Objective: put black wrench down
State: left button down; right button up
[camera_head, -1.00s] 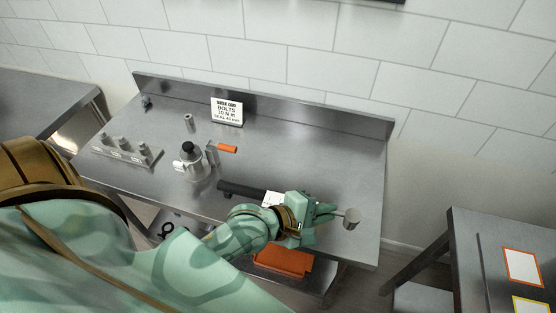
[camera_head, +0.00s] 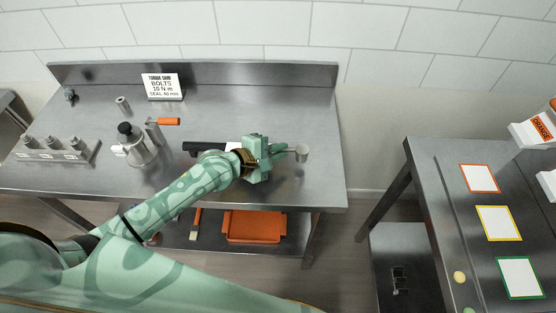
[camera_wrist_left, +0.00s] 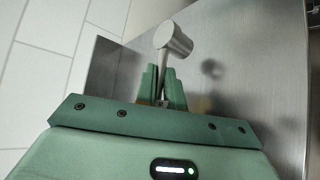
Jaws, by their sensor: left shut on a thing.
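The black wrench has a dark handle (camera_head: 205,147) on the left of my left gripper and a steel shaft with a round metal head (camera_head: 302,153) on the right. My left gripper (camera_head: 272,152) is shut on the shaft, over the front right of the steel bench (camera_head: 322,180). In the left wrist view, the metal head (camera_wrist_left: 174,38) sticks out beyond the fingers (camera_wrist_left: 163,88). A dark spot like its shadow shows apart from it on the steel, so the head seems raised above the bench. My right gripper is not in view.
A silver pot-like device (camera_head: 140,148), an orange-handled tool (camera_head: 168,121), a sign (camera_head: 162,86) and a block with several metal parts (camera_head: 55,150) stand left. The bench's right end is clear. An orange tray (camera_head: 253,228) sits below. A second table (camera_head: 450,180) stands right.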

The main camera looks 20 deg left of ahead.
pick_arm(q)
jog(key=f+b, duration=0.1)
jog(key=f, duration=0.1)
jog(key=f+b, duration=0.1)
jog(key=shift+w+a+f, duration=0.1)
jog(key=shift+w+f, duration=0.1)
jog(key=shift+f, duration=0.2)
jog(key=shift+r, duration=0.15)
jog(key=c, duration=1.5)
grip_release()
jog(key=shift+f, duration=0.2)
jog(key=shift+r, duration=0.15)
